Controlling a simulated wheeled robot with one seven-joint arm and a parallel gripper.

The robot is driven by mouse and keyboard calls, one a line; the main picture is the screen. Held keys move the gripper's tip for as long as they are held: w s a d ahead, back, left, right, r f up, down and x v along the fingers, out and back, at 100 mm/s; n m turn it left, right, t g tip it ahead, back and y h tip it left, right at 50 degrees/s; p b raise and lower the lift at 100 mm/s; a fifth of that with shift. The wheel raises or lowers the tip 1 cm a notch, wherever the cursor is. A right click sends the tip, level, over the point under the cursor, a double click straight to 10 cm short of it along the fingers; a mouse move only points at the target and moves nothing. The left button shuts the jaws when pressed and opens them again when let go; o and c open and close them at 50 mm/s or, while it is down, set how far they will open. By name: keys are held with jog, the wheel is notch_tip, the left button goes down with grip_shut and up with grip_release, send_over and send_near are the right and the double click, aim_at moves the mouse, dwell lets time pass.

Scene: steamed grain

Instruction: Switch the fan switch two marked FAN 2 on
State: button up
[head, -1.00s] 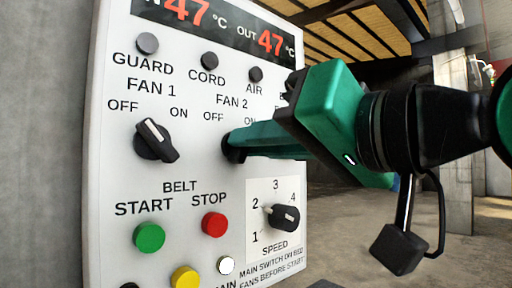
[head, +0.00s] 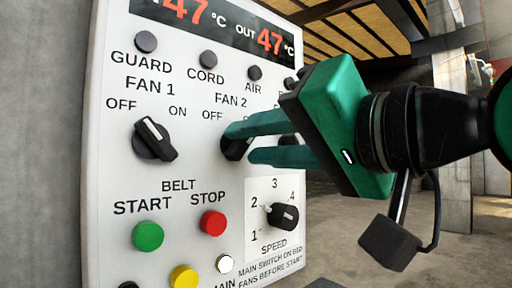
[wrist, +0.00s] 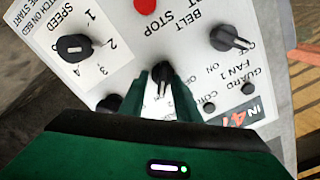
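The FAN 2 knob (head: 234,149) is a black rotary switch on the white panel, below its OFF and ON labels; the ON label is largely hidden by my gripper. My gripper (head: 240,143) has two green fingers, spread apart, reaching to the panel from the right. The upper finger covers part of the knob; the lower one is below and right of it. In the wrist view the knob (wrist: 162,75) sits between the fingertips, with apparent gaps at its sides. Its pale mark points down in that view, roughly between OFF and ON, though the exact setting is hard to tell.
The FAN 1 knob (head: 153,139) is left of FAN 2, its mark toward OFF. Below are the green START button (head: 148,236), the red STOP button (head: 213,223) and the SPEED knob (head: 283,216). Guard, cord and air lamps are above, dark. Open floor lies right.

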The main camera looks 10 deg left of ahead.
jog(key=v, duration=1)
jog(key=shift+s+d, duration=0.15)
jog(key=shift+d, duration=0.2)
